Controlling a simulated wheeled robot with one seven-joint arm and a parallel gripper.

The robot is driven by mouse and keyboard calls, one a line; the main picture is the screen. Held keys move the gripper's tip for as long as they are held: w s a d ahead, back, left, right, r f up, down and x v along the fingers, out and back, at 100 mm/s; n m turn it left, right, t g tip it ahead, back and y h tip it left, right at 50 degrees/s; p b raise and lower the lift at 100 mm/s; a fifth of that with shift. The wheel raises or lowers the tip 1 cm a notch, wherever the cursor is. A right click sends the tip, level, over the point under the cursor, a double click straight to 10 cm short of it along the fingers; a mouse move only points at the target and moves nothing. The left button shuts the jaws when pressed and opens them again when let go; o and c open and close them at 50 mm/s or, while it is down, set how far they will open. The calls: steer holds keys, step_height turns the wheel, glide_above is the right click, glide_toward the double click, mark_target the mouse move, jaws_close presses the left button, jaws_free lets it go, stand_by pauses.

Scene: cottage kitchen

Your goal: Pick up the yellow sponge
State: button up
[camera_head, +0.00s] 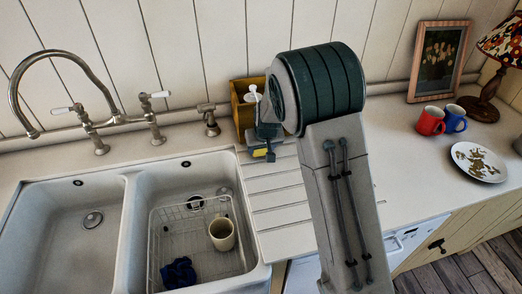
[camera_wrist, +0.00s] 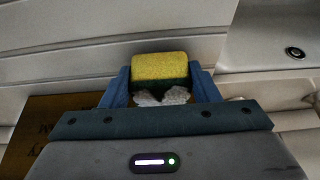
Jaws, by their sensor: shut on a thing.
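The yellow sponge (camera_wrist: 160,68) has a dark green layer on one side. In the wrist view it sits between the two blue fingers of my gripper (camera_wrist: 160,86), which are shut on it. Something white, partly hidden, shows just below the sponge there. In the head view my gripper (camera_head: 264,152) is above the ribbed drainboard right of the sink, in front of a wooden caddy. Only a small bit of the sponge (camera_head: 259,152) shows there. Whether the sponge touches the drainboard is hard to tell.
The wooden caddy (camera_head: 239,108) holds a white-topped bottle. A double sink (camera_head: 130,210) with a wire basket (camera_head: 160,240), a cream mug (camera_head: 222,234) and a blue cloth (camera_head: 179,272) is at left. Red (camera_head: 430,121) and blue (camera_head: 454,118) mugs, a plate (camera_head: 479,162), lamp and picture stand at right.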

step_height(320, 180, up, 3)
steer(key=shift+f+b, duration=0.1)
steer(key=shift+b, duration=0.25)
steer(key=s+d+r+b, duration=0.3)
steer(key=d+r, duration=0.3)
steer(key=d, duration=0.5)
steer(key=shift+d+r, duration=0.15)
steer(key=shift+r, duration=0.2)
